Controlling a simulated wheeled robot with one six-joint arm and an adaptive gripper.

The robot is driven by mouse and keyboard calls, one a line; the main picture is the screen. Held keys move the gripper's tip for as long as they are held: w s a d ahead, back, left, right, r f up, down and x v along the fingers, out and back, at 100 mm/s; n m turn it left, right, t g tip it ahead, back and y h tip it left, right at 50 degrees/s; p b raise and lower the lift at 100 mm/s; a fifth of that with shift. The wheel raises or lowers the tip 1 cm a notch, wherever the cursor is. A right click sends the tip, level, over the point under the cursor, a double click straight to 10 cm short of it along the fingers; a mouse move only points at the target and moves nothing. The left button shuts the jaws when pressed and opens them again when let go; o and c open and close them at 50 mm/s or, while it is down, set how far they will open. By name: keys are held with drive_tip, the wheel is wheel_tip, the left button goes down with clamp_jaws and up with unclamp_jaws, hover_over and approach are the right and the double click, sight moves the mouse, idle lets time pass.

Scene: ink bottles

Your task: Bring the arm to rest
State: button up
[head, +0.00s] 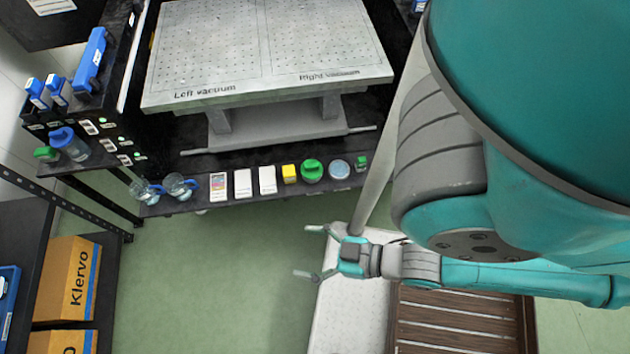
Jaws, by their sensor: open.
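My gripper (315,253) is in the lower middle of the head view. Its two fingers are spread wide apart and nothing is between them. It is at the end of my teal and grey arm, which reaches in from the right and fills much of that side. The gripper points left, over the green floor and beside the pale top of my base. It is apart from the shelf and the things on it.
A white perforated vacuum table (225,92) stands at the back. Below it a black shelf (262,192) holds bottles, boxes and a green-lidded jar (312,171). Orange boxes (68,278) stand in a rack at left. The green floor (205,290) between is clear.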

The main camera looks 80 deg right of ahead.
drive_tip(key=shift+n+t, duration=0.4)
drive_tip(key=r, duration=0.2)
drive_tip(key=s+r, duration=0.1)
drive_tip(key=r, duration=0.1)
drive_tip(key=shift+s+a+r, duration=0.1)
drive_tip(key=shift+s+a, duration=0.05)
drive_tip(key=shift+s, duration=0.05)
